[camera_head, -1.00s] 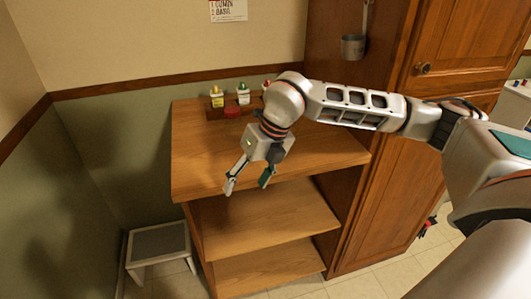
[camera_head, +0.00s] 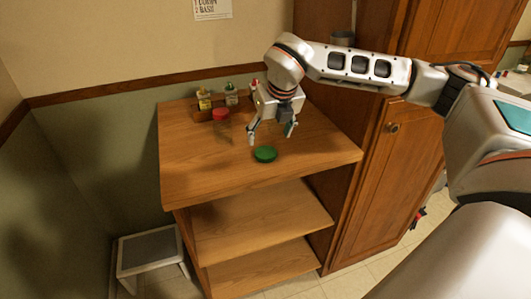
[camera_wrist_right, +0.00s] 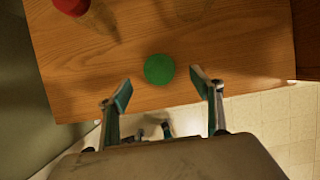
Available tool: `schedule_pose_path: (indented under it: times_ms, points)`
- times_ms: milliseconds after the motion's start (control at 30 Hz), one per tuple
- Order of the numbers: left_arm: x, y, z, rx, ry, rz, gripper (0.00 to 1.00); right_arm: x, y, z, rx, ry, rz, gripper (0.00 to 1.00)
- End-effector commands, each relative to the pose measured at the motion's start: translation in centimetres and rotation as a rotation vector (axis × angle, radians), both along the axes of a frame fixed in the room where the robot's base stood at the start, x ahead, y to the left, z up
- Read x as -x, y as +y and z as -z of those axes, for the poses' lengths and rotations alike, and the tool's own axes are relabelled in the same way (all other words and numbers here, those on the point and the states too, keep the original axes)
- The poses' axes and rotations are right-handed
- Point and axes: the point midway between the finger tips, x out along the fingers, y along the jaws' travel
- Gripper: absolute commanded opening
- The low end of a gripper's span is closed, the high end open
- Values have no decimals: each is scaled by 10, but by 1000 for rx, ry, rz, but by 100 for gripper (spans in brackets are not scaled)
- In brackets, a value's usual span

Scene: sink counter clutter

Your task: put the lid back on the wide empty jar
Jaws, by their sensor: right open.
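A round green lid (camera_head: 265,154) lies flat on the wooden counter top near its front edge. It also shows in the right wrist view (camera_wrist_right: 159,69), beyond and between the fingertips. My right gripper (camera_head: 270,136) is open and empty, pointing down just behind and above the lid. In the right wrist view its two fingers (camera_wrist_right: 163,92) are spread wide, apart from the lid. A clear jar with a red top (camera_head: 220,115) stands further back on the left. I cannot make out an open, wide jar. My left gripper is not in view.
A wooden rack (camera_head: 208,113) with small bottles (camera_head: 231,94) stands at the back. A tall wooden cabinet (camera_head: 385,190) borders the counter on the right. A grey step stool (camera_head: 150,252) is on the floor. The counter's front left is clear.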

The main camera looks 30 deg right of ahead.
Motion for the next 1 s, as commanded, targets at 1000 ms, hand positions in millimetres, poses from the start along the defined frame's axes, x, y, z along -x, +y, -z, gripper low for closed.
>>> schedule_pose_path:
  times_ms: [1000]
  points:
    - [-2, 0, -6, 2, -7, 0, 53, -18, -1, 66, -1, -1, 0, 65]
